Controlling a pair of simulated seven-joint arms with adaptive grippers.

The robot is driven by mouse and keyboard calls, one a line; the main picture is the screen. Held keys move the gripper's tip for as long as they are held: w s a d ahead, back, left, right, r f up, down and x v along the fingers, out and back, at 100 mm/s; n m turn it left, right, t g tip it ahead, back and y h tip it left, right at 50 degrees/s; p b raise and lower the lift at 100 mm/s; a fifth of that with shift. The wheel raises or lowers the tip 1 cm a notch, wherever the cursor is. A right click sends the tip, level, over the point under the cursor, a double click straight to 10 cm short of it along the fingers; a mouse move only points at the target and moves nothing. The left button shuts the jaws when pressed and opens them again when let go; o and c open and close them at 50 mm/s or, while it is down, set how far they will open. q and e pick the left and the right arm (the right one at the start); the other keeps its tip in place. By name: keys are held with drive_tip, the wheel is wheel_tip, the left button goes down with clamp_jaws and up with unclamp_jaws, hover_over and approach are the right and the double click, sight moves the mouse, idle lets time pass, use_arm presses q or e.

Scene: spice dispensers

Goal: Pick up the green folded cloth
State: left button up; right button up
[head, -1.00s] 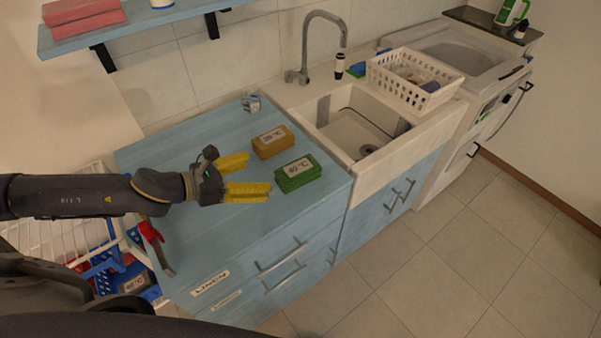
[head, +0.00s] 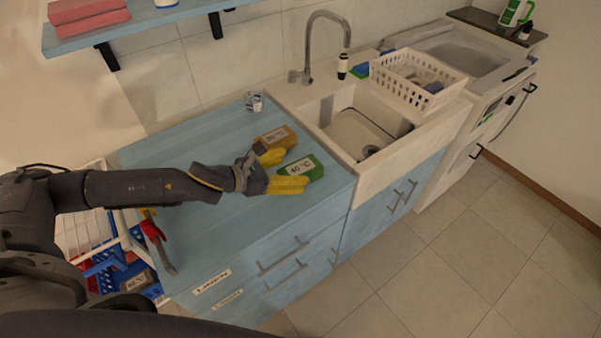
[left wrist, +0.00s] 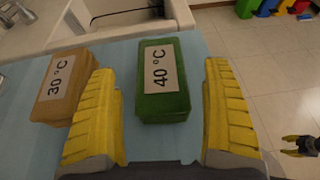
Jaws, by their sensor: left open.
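The green folded cloth (head: 306,169) lies on the blue counter (head: 215,225) near its right end, with a label reading 40 °C. My left gripper (head: 281,170) is open, with its yellow fingers reaching toward the cloth. In the left wrist view the green cloth (left wrist: 163,82) lies between and ahead of the two yellow fingers (left wrist: 165,110), with gaps on both sides. An orange-brown folded cloth (head: 274,139) labelled 30 °C lies beside it, close to the left finger in the wrist view. A small yellow gripper at the right edge of the wrist view (left wrist: 301,146) appears to be my right one.
A clear glass (head: 254,100) stands at the back of the counter. The sink (head: 355,130) and a white basket (head: 418,80) are to the right. A red-handled tool (head: 155,235) is at the counter's left edge. The front counter top is clear.

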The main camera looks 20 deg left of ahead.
sight(298, 169)
use_arm(q)
drive_tip(key=shift+x, duration=1.7)
drive_tip(key=c, duration=1.3)
